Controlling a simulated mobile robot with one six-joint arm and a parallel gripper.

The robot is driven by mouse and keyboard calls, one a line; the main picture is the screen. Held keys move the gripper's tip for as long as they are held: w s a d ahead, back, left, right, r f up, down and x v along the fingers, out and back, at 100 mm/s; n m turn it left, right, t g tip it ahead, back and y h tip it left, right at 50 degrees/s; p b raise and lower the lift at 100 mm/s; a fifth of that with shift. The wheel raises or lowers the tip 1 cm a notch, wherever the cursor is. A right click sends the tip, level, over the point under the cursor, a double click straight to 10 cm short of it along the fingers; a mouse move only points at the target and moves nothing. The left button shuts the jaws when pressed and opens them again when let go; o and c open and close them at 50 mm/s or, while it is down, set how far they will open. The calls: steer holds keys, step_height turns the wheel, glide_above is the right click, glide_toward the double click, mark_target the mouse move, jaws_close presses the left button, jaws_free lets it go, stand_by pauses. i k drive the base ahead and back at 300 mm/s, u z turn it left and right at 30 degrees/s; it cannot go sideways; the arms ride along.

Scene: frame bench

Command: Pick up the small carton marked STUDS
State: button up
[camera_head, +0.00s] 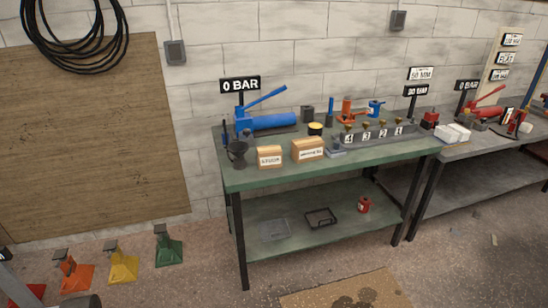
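Two small tan cartons with white labels stand near the front edge of the green bench top (245,180). The left carton (264,151) is the smaller one, and its short label looks like STUDS, though the lettering is blurred. The right carton (301,144) is wider and its longer label is too small to read. The two stand apart with a narrow gap between them. Nothing touches the left carton from above.
A dark funnel-like cup (237,150) stands just left of the left carton. A blue hand pump (272,122) lies behind it. A valve manifold (375,137) is to the right. Coloured stands (122,265) are on the floor at left; a mat (335,292) lies in front.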

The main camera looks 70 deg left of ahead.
mark_target(269, 156)
steer(key=u, duration=0.1)
steer(key=i, duration=0.75)
steer(key=z, duration=0.65)
steer(key=k, duration=0.1)
steer(key=u, duration=2.7)
steer(key=k, duration=0.2)
steer(key=u, duration=1.9)
